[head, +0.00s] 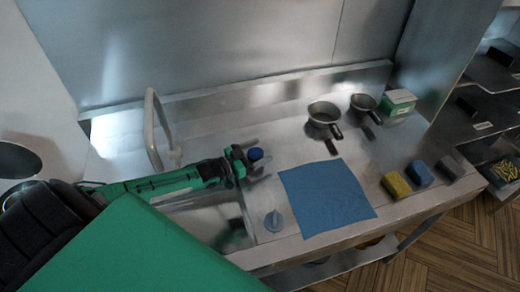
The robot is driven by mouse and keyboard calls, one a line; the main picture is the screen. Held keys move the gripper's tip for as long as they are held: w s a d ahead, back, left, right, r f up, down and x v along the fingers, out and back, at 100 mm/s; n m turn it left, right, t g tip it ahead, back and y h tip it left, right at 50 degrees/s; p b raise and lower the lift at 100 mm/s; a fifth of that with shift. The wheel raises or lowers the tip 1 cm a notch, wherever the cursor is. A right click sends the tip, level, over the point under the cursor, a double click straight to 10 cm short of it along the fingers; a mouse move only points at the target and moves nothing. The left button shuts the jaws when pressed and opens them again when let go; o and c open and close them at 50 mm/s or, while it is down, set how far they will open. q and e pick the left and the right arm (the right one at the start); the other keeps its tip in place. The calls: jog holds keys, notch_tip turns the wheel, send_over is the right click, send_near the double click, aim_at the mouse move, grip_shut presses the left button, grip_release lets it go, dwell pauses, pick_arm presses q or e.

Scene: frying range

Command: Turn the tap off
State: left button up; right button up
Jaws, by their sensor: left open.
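The tap has a pale curved spout (151,128) standing at the back of the steel sink on the left. Its lower part is near my left arm. No running water can be made out. The sink basin (205,222) is partly hidden under my arm. My right gripper is not in view.
Two pans (323,112) (362,103) and a green-white box (399,102) stand at the back. Yellow (396,185), blue (420,173) and grey (450,168) blocks line the front right.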

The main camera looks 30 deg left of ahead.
pick_arm(q)
jog(key=shift+w+d, duration=0.2)
jog(key=shift+w, duration=0.2)
jog(key=c, duration=1)
jog(key=shift+f+b, duration=0.15)
jog(key=shift+b, duration=0.4)
jog(key=m+g+h+b, duration=0.1)
jog(key=m+h+b, duration=0.1)
jog(key=b, duration=0.2)
jog(key=shift+d+g+h, duration=0.1)
jog(key=shift+g+h, duration=0.3)
jog(key=shift+s+d+r+m+g+h+b, duration=0.1)
jog(key=shift+s+r+m+g+h+b, duration=0.15)
jog(key=shift+m+h+b, duration=0.2)
jog(key=shift+w, duration=0.1)
